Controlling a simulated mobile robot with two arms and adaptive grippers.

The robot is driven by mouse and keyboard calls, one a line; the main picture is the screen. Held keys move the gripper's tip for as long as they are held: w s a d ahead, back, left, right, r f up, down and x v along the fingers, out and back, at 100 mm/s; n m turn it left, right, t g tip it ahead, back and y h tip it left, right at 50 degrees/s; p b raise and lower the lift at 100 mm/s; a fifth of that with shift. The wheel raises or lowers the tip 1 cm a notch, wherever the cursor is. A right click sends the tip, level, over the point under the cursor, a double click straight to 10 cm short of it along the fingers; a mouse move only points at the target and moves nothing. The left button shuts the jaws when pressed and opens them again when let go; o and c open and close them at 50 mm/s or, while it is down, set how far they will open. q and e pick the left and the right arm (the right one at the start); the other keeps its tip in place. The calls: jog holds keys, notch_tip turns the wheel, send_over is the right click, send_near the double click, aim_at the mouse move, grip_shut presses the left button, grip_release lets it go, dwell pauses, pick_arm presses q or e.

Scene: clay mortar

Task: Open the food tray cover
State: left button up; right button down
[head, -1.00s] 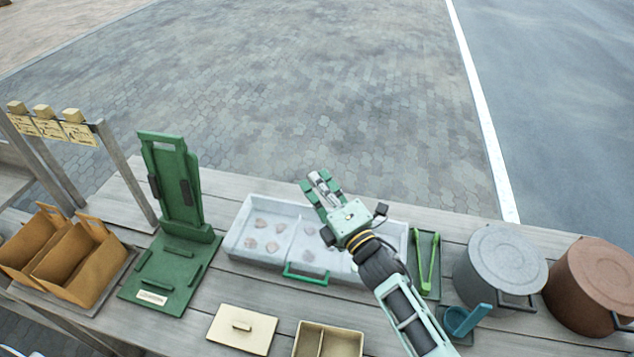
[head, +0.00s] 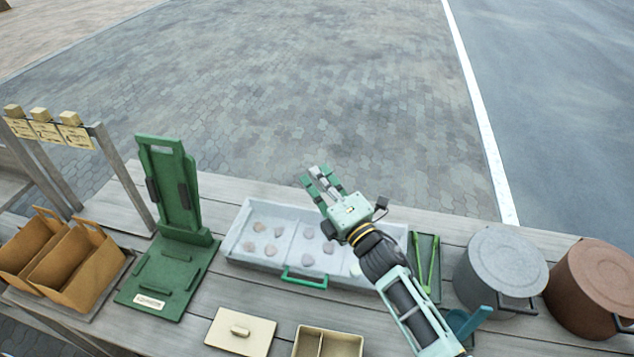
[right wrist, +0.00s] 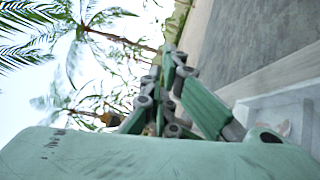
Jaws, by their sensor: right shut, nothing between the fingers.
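The pale food tray (head: 236,247) sits on the wooden table at the middle of the head view. Flat, roundish food pieces lie in its sections. A green handle (head: 305,281) is at its near edge. I cannot tell whether a clear cover lies over it. My right gripper (head: 321,178) is shut and empty, above the tray's far side, pointing away from me. My right arm hides the tray's right part. In the right wrist view the green fingers (right wrist: 165,105) show, with a pale tray corner (right wrist: 280,112) at the right. My left gripper is not in view.
A green press-like stand (head: 165,275) and brown paper bags (head: 75,275) are at the left. A beige lid (head: 225,338) and open beige box (head: 325,343) are in front. Green tongs (head: 430,262), a grey pot (head: 500,265) and a brown pot (head: 592,285) stand right.

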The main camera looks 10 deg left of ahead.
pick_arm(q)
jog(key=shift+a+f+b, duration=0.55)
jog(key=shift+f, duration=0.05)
pick_arm(e)
jog(key=w, duration=0.1)
jog(key=w+r, duration=0.1)
jog(key=w, duration=0.3)
jog(key=shift+w+a+r, duration=0.1)
jog(key=shift+r, duration=0.3)
dwell(0.7)
